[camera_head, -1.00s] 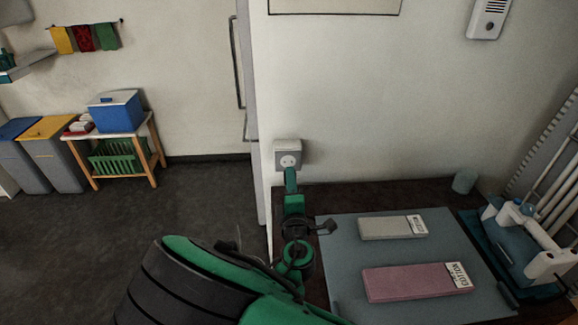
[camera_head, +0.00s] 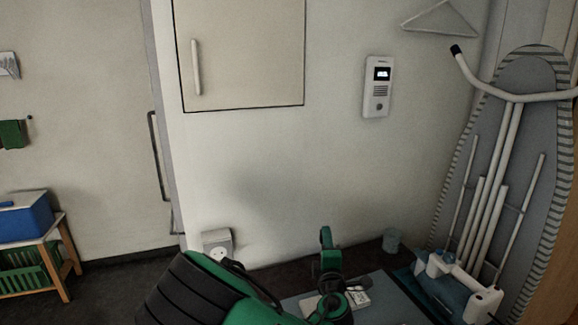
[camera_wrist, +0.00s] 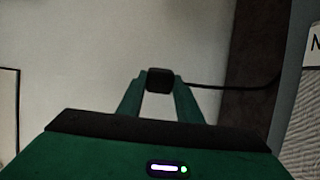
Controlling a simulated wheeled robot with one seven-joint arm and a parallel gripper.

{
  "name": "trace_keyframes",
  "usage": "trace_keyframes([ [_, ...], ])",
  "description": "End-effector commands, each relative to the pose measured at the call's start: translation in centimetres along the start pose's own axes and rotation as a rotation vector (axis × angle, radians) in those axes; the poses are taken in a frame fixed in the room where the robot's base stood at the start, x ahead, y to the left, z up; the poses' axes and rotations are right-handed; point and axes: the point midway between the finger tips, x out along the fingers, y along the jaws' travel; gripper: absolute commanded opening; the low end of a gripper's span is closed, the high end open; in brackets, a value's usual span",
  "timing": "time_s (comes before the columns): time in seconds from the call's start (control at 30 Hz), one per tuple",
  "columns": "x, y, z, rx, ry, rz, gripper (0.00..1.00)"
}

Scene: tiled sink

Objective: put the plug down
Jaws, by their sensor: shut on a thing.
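The plug (camera_wrist: 159,80) is a small black block with a dark cord running off to the right. In the wrist view it sits between the two green fingers of my gripper (camera_wrist: 160,84), which is shut on it. In the head view my gripper (camera_head: 325,234) is in front of the wall near the counter's back edge, apart from the wall socket (camera_head: 218,247) on its left. The plug cannot be made out in the head view. I cannot tell how high the plug is above the counter.
The dark counter (camera_head: 278,276) bears a grey mat (camera_head: 376,312) with a labelled block, largely hidden by my arm. A blue-grey cup (camera_head: 392,240) stands at the back. A blue and white device (camera_head: 445,285) and ironing board (camera_head: 540,100) are at the right.

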Motion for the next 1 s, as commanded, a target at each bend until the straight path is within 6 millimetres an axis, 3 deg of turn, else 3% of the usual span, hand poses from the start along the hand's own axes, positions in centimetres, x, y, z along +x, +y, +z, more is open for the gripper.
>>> trace_keyframes([
  [0.03, 0.4, 0.3, 3.0, -0.003, -0.042, 0.000, 0.00],
  [0.2, 0.7, 1.2, 10.8, -0.002, -0.149, -0.003, 0.00],
  [0.4, 0.3, 2.0, 16.8, 0.001, -0.233, -0.007, 0.00],
  [0.6, 0.0, 2.3, 18.7, 0.002, -0.260, -0.007, 0.00],
  [1.0, 0.0, 2.3, 18.7, 0.004, -0.261, -0.008, 0.00],
])
